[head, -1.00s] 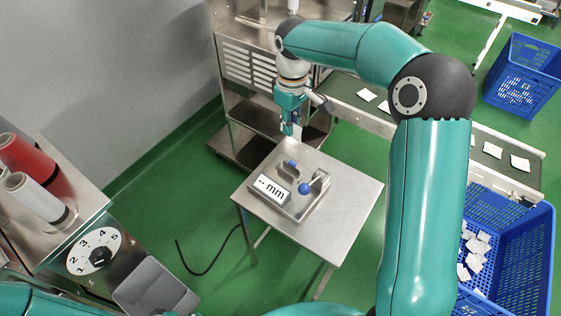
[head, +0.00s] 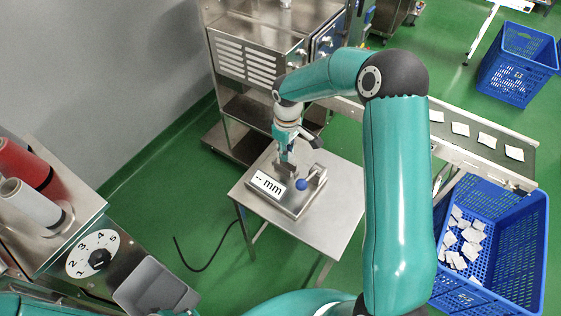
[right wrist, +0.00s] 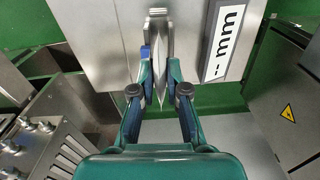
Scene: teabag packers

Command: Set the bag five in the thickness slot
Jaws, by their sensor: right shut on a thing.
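The thickness gauge (head: 297,207) stands on a small steel table, with a "-- mm" display (head: 267,185) and a blue knob (head: 302,184). My right gripper (head: 284,158) points down at the back of the gauge and hides part of it. In the right wrist view my right gripper (right wrist: 158,75) is shut on a thin whitish bag (right wrist: 160,55), seen nearly edge-on and upright between the fingers. The display (right wrist: 226,42) is to its right. The slot is not clearly seen, so I cannot tell whether the bag is in it. My left gripper is not in view.
The steel table (head: 335,205) is bare to the right of the gauge. A conveyor (head: 460,140) carries several white bags. A blue crate (head: 520,240) holds many bags, and another blue crate (head: 517,70) stands behind. A numbered dial (head: 78,262) and a grey bin (head: 150,287) are at lower left.

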